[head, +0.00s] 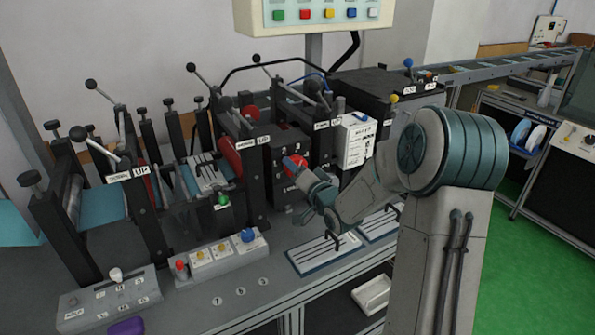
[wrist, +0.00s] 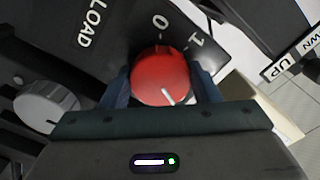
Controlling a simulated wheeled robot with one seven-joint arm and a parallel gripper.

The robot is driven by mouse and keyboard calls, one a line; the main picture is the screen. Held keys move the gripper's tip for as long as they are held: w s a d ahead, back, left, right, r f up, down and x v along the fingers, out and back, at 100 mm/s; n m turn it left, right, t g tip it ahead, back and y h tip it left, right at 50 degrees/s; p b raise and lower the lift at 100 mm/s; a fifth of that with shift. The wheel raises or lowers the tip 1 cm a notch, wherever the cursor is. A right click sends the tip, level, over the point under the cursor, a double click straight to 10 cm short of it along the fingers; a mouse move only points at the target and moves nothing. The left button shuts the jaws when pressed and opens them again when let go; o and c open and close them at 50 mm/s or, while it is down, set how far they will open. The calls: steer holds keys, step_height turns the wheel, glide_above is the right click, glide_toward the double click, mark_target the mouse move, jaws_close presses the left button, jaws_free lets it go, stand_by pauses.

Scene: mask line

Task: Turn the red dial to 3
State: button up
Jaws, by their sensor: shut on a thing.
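The red dial (wrist: 158,72) sits on a black panel. In the wrist view its white pointer line lies toward the lower edge of the dial, slightly right, away from the marks 0 and 1 at the top. The other marks around it are hidden by my gripper. My gripper (wrist: 162,88) has a blue finger on each side of the dial and is shut on it. In the head view the red dial (head: 292,161) is partly covered by my gripper (head: 299,166) on the front of a black box with white numbers.
A grey knob (wrist: 45,105) and the word LOAD are left of the dial. A white box (head: 357,140) stands right of the black box. A button strip (head: 222,257) and a control box (head: 108,301) lie on the bench. Rollers and levers crowd the left.

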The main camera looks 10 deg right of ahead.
stand_by(0.3)
steer(key=o, duration=1)
steer(key=shift+s, duration=0.1)
steer(key=b+v, duration=0.2)
steer(key=v, duration=1.1)
steer(key=shift+s, duration=0.3)
steer(key=shift+d, duration=0.15)
